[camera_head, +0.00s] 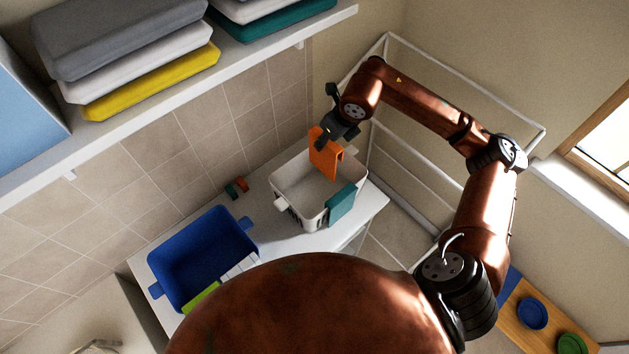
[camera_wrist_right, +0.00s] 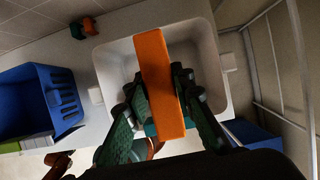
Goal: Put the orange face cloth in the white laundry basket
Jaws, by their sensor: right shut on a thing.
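The orange face cloth (camera_head: 322,152) hangs from my right gripper (camera_head: 337,133), which is shut on it. The white laundry basket (camera_head: 289,184) stands on the white counter, and the cloth is over its back part in the head view. In the right wrist view the cloth (camera_wrist_right: 160,85) lies between the fingers of my right gripper (camera_wrist_right: 162,95), with the white basket (camera_wrist_right: 118,62) open behind it. I cannot tell how far the cloth's lower end reaches into the basket. A teal cloth (camera_head: 341,204) hangs over the basket's front right side. My left gripper is not in view.
A blue basket (camera_head: 204,256) stands left of the white one, with a green cloth (camera_head: 201,298) at its front. Small teal and red-brown items (camera_head: 237,187) lie behind. A shelf (camera_head: 262,64) with folded towels overhangs the wall. A white rack (camera_head: 459,63) stands at the right.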

